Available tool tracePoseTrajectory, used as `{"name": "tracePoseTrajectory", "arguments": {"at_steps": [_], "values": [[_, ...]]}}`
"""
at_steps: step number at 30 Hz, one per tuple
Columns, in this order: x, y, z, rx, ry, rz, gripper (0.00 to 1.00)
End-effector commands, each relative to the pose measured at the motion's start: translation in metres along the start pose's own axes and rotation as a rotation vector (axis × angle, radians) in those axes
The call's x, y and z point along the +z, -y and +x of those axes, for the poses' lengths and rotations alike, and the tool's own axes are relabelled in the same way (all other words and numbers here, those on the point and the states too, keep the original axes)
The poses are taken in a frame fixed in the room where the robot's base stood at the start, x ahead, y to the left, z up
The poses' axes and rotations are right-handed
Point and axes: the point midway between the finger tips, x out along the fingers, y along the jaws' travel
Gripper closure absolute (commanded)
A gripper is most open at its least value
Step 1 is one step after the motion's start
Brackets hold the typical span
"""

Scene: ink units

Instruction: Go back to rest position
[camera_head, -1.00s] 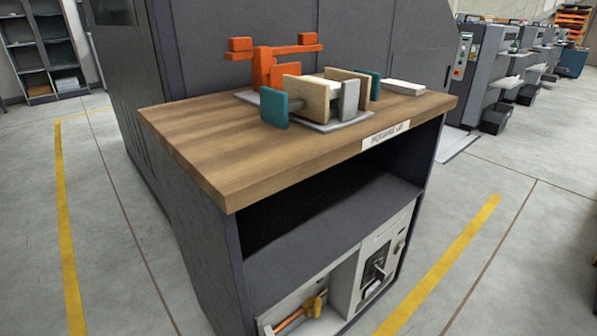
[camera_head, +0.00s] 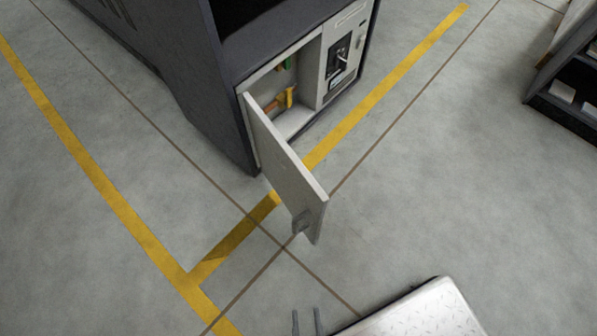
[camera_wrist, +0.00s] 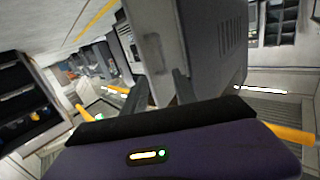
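My gripper (camera_head: 307,322) shows at the bottom edge of the head view as two dark, upright fingers with a gap between them. In the wrist view my gripper (camera_wrist: 159,92) also has its two fingers apart, with nothing held between them. The task names no object. In the head view my gripper is in front of and below the open cabinet door (camera_head: 285,170), apart from it. The rest of the arm is mostly out of the head view.
The pale door swings out from the dark cabinet (camera_head: 225,105), its handle (camera_head: 302,221) at the near end. Orange and yellow tools (camera_head: 287,98) lie inside. A dark shelf unit (camera_head: 565,95) stands at right. Grey floor with yellow lines is clear on both sides.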

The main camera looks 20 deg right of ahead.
Motion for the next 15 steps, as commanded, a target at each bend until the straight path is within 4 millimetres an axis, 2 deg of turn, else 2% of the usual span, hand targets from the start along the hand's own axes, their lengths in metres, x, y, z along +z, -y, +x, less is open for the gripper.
{"name": "tracePoseTrajectory", "arguments": {"at_steps": [8, 15], "values": [[-0.002, -0.008, 0.029, -0.004, 0.046, 0.049, 0.66], [-0.019, -0.03, 0.05, -0.011, 0.092, 0.084, 0.66]]}}
